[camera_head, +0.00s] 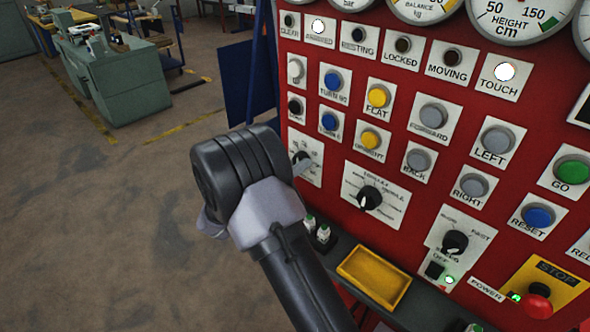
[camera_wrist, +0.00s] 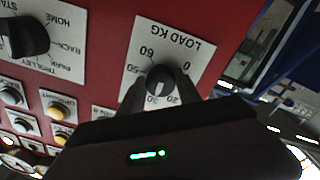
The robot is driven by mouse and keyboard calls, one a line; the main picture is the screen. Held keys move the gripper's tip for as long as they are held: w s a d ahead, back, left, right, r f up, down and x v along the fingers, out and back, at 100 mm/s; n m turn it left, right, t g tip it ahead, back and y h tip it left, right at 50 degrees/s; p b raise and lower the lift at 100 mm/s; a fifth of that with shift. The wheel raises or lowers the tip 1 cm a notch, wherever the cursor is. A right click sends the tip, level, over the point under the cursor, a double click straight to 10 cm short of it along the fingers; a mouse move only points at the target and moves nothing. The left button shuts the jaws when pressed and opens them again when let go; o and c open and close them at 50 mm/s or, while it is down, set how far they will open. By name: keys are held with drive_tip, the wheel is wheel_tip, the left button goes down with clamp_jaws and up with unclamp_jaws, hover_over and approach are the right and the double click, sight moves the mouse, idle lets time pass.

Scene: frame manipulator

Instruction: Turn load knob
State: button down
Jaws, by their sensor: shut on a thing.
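The load knob (camera_wrist: 160,79) is a dark round knob on a white plate marked "LOAD KG" on the red panel. In the wrist view the plate is upside down, with numbers such as 0, 20, 30, 50 and 60 around the knob. My gripper (camera_wrist: 159,92) is shut on the load knob, one finger on each side of it. In the head view my gripper (camera_head: 301,167) reaches the panel's left edge and partly covers the knob and its plate (camera_head: 314,146). The knob's exact setting is hard to read.
A selector knob (camera_head: 370,197) sits beside the load plate; its plate reads HOME, RACK, TROLLEY and PARK. Several buttons lie above and right. A yellow tray (camera_head: 374,277) and a red stop button (camera_head: 539,299) are lower down. Open floor lies left of the panel.

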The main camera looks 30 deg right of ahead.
idle(0.3)
drive_tip(key=c, duration=0.8)
unclamp_jaws()
drive_tip(key=shift+c, duration=0.2)
drive_tip(key=p+v, duration=0.4)
drive_tip(key=v, duration=1.3)
drive_tip(key=shift+a, duration=0.2)
drive_tip(key=shift+s, duration=0.1)
